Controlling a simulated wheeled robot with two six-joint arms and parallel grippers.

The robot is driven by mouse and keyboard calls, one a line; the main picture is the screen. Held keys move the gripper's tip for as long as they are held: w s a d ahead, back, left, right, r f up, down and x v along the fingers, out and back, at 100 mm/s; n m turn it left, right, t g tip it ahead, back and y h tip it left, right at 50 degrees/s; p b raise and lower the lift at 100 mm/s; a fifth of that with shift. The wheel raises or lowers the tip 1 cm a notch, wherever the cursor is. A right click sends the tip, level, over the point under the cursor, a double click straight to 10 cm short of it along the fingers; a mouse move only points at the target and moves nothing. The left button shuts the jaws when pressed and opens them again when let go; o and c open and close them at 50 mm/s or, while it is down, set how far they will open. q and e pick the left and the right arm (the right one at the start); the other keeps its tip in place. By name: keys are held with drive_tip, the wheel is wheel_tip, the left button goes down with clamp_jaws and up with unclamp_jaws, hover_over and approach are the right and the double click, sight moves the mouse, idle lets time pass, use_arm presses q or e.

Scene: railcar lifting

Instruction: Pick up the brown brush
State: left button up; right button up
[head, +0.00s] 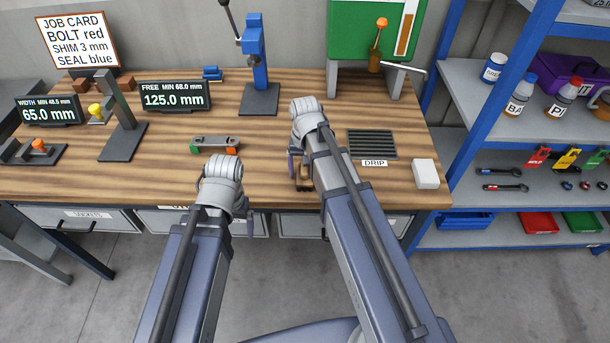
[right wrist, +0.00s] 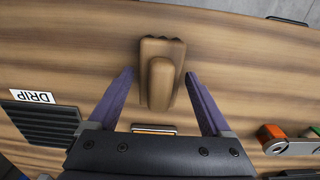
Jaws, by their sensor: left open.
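The brown brush (right wrist: 162,75) lies on the wooden bench, with a raised block on a wider ridged base. In the head view the brush (head: 304,187) shows only partly, beside my right arm near the bench's front edge. My right gripper (right wrist: 160,73) is open, its two purple fingers apart on either side of the brush with gaps. It also shows in the head view (head: 299,172). I cannot tell how far the fingertips reach down beside it. My left gripper (head: 247,224) is open at the bench's front edge, its jaws mostly hidden, away from the brush.
A grey gauge with green and orange ends (head: 214,142) lies left of the brush. A dark drip grate (head: 372,144) and a white block (head: 425,173) are to the right. A blue press (head: 257,65) stands behind. A blue shelf (head: 470,135) stands right of the bench.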

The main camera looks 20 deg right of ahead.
clamp_jaws()
idle(0.5)
wheel_tip(320, 180, up, 10)
drive_tip(key=p, duration=1)
